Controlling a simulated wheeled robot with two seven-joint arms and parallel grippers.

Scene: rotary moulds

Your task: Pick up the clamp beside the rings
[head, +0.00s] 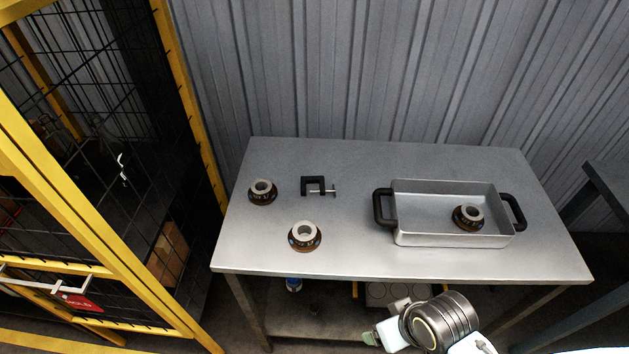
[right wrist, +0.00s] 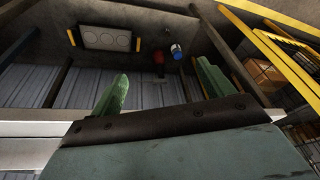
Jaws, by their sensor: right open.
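A black clamp (head: 313,184) with a metal screw bar lies on the left half of the grey metal table (head: 350,262). A dark ring (head: 263,191) with a pale top lies to its left. A second ring (head: 305,236) lies in front of it. A third ring (head: 469,216) is inside the metal tray (head: 425,239). My right gripper (head: 372,340) is low at the front of the table, well away from the clamp. In the right wrist view its two green fingers (right wrist: 158,92) are apart with nothing between them. My left gripper is not in view.
The tray has black handles at both ends and fills the table's right part. A yellow-framed mesh cage (head: 185,110) stands at the left, and a corrugated wall (head: 400,80) behind. A lower shelf under the table holds a blue-capped item (head: 293,285). The table's middle is clear.

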